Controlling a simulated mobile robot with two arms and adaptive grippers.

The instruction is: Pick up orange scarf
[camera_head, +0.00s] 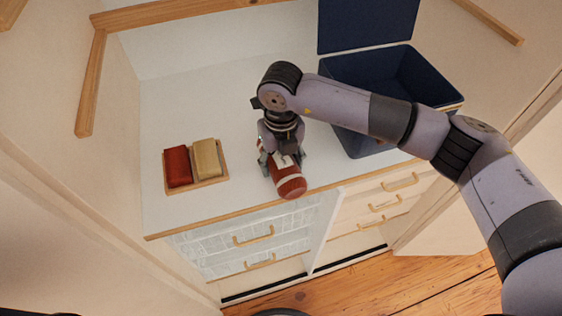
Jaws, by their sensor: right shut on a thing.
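A rolled orange-red scarf (290,186) with pale stripes lies near the front edge of the white dresser top (240,100). My right gripper (282,160) comes down over it from above and is shut on it, with fingers on both sides of the roll. The roll's far part is hidden under the gripper. I cannot tell whether it still touches the dresser top. My left gripper is not in view.
A wooden tray (211,182) with a red folded cloth (177,167) and a tan folded cloth (207,158) is to the left. An open dark blue box (352,135) with its lid raised stands at the back right. Drawers with handles (253,236) are below.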

